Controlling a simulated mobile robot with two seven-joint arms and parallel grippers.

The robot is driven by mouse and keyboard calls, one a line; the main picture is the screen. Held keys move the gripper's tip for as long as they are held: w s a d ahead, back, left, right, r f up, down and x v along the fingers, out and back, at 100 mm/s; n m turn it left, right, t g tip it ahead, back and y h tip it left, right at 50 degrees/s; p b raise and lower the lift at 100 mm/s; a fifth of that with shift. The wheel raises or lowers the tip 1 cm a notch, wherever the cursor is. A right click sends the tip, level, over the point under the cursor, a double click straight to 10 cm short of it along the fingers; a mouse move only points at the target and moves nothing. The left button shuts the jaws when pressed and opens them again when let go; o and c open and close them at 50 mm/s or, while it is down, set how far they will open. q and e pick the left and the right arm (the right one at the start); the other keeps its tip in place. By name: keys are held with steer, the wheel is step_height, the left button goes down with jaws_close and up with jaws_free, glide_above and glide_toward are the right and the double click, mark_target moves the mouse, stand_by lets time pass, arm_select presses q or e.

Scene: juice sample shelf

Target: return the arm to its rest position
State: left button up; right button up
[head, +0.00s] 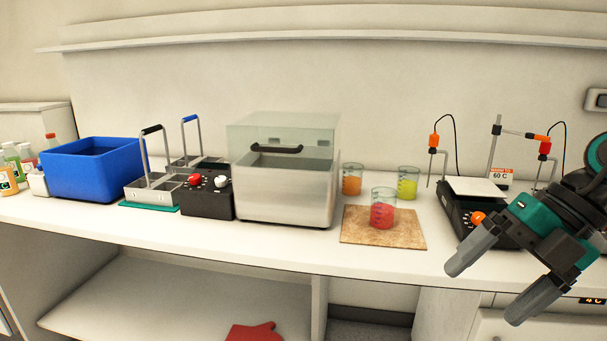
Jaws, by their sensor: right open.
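My right gripper (489,286) shows at the right in the head view, with its two dark fingers spread apart and nothing between them. It is in front of the bench edge, in front of the black hotplate (460,211). Its arm comes in from the right edge and hides part of the bench there. My left gripper is not in the picture.
A beaker of red juice (382,212) stands on a cork board (355,231). Beakers of orange (352,182) and yellow juice (408,187) stand behind. A lidded water bath (285,195), metal racks (150,190) and a blue bin (95,172) are left. A red mitt (254,332) lies below.

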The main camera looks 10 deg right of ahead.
step_height(320, 180, down, 19)
steer(key=w+d+m+t+p, duration=0.2)
steer(key=w+m+t, duration=0.1)
steer(key=m+t, duration=1.35)
steer(key=s+a+f+m+g+h, duration=0.2)
steer(key=s+a+f+m+g, duration=0.1)
steer(key=a+f+m, duration=0.3)
steer(key=s+a+f+m+g+h, duration=0.3)
steer(key=s+a+f+m, duration=0.3)
steer(key=f, duration=0.3)
steer(key=shift+s+g, duration=0.3)
steer(key=shift+g, duration=0.05)
